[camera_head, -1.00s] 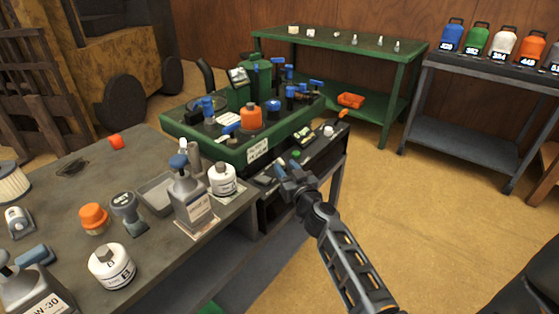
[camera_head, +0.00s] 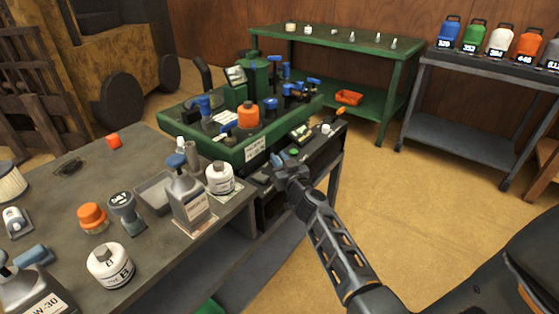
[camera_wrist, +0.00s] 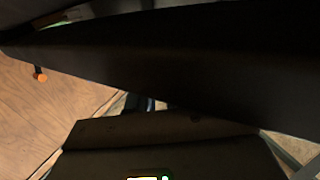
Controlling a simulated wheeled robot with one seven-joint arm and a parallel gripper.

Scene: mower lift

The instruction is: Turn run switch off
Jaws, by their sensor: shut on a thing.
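The dark control panel (camera_head: 318,138) runs along the front of the green machine, with a small lit display (camera_head: 302,131) and a green button (camera_head: 294,152) on top. My gripper (camera_head: 278,161) is at the panel's left end, its fingers shut on a small part that looks like the run switch. The fingers hide that part, so its position cannot be read. In the wrist view, large dark surfaces fill most of the picture. The display (camera_wrist: 142,178) and a green light (camera_wrist: 166,178) show at the bottom edge.
The green machine tray (camera_head: 232,152) with blue-handled parts stands right behind the panel. A grey oil jug (camera_head: 188,200) and a white canister (camera_head: 220,178) stand on the bench left of my gripper. An orange-tipped lever (camera_head: 340,111) rises at the panel's far end.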

